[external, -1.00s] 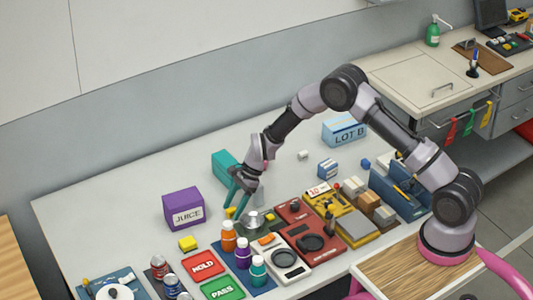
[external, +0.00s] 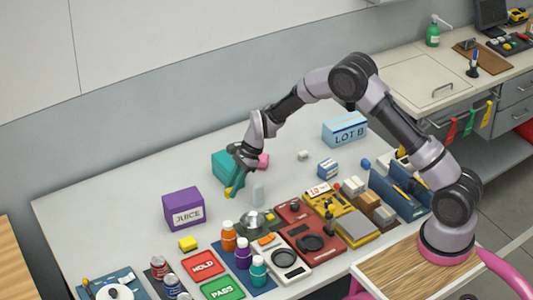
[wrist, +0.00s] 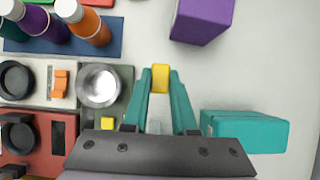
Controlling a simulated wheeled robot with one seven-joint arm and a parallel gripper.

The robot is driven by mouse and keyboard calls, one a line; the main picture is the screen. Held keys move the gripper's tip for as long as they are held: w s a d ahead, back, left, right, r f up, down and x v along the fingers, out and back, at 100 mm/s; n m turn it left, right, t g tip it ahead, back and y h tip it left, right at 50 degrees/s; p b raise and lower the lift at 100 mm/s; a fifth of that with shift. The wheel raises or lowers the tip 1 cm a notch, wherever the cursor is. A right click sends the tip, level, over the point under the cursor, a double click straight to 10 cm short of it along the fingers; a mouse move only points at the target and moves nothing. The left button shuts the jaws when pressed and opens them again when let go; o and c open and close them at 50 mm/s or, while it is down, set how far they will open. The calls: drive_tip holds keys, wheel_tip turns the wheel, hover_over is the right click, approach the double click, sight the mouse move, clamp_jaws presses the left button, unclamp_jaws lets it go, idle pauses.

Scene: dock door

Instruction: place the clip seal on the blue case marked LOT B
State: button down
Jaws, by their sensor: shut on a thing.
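My gripper (external: 230,190) is shut on a small yellow piece, which I take to be the clip seal (wrist: 160,78), held between the teal fingertips in the wrist view. In the external view the clip seal (external: 228,191) is at the lower end of the fingers, apparently above the table between the juice box and the teal box. The light blue case marked LOT B (external: 345,130) stands toward the back right of the table, well away from my gripper. It is not in the wrist view.
A purple JUICE box (external: 184,209) and a teal box (external: 222,165) stand near my gripper. Bottles, pads and devices crowd the front. A small striped box (external: 327,168) stands before LOT B.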

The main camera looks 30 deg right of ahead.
drive_tip(key=shift+r, duration=0.75)
drive_tip(key=shift+w+d+r, duration=0.1)
drive_tip(key=shift+d, duration=0.05)
drive_tip(key=w+d+r+m+t, duration=0.1)
drive_tip(key=w+d+m, duration=0.25)
drive_tip(key=d, duration=0.35)
drive_tip(key=w+d+r+m+t, duration=0.1)
drive_tip(key=w+d+m+t, duration=0.1)
drive_tip(key=w+d, duration=0.35)
wheel_tip(320, 180, up, 6)
drive_tip(key=m+t+h, duration=0.3)
drive_tip(key=m+h, duration=0.3)
drive_tip(key=m, duration=0.6)
hover_over(343, 119)
drive_tip(key=s, duration=0.2)
drive_tip(key=shift+m, duration=0.25)
drive_tip(key=f, duration=0.6)
drive_tip(key=shift+d, duration=0.2)
drive_tip(key=shift+a+f, duration=0.1)
drive_tip(key=shift+f, duration=1.85)
